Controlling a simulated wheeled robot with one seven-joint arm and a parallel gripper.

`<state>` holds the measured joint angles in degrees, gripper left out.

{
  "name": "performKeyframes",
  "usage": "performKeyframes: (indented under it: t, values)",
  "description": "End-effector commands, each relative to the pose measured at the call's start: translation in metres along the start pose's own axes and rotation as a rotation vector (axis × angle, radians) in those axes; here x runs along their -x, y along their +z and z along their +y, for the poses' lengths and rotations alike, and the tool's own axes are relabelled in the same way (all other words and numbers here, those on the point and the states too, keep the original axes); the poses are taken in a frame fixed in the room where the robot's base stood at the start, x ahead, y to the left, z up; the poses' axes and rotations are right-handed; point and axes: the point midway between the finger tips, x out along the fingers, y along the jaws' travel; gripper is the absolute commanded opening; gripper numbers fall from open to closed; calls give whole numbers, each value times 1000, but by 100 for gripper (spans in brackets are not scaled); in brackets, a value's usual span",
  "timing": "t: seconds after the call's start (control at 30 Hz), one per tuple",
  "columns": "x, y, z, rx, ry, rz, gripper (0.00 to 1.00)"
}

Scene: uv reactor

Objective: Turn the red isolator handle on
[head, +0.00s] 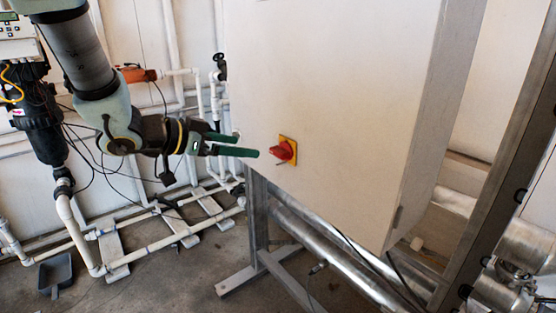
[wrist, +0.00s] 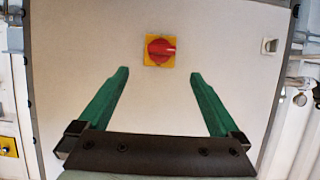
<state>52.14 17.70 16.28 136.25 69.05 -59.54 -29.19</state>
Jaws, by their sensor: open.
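The red isolator handle (head: 282,151) sits on a yellow square plate (head: 291,143) on the front of a pale cabinet (head: 325,80). In the wrist view the red handle (wrist: 161,50) lies roughly level across its yellow plate (wrist: 150,61), above and between my fingertips. My gripper (head: 240,145) is open and empty, with two green fingers pointing at the cabinet. It is left of the handle in the head view and apart from it. In the wrist view my gripper (wrist: 159,73) has its fingers spread wider than the handle.
A small pale latch (wrist: 270,46) is on the cabinet, right of the handle in the wrist view. White pipes (head: 150,245) run along the wall at left. A metal frame (head: 262,235) and silver pipes (head: 340,250) lie under the cabinet. The cabinet face around the handle is clear.

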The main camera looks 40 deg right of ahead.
Motion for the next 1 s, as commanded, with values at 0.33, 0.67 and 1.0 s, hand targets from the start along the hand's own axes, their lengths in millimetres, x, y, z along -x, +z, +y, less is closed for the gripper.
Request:
performKeyframes:
  t: [0.33, 0.67, 1.0]
  values:
    - [-57, -1, 0, -1, 0, -3, 99]
    - [-99, 0, -1, 0, -3, -2, 99]
    - [-103, 0, -2, 0, -5, -1, 99]
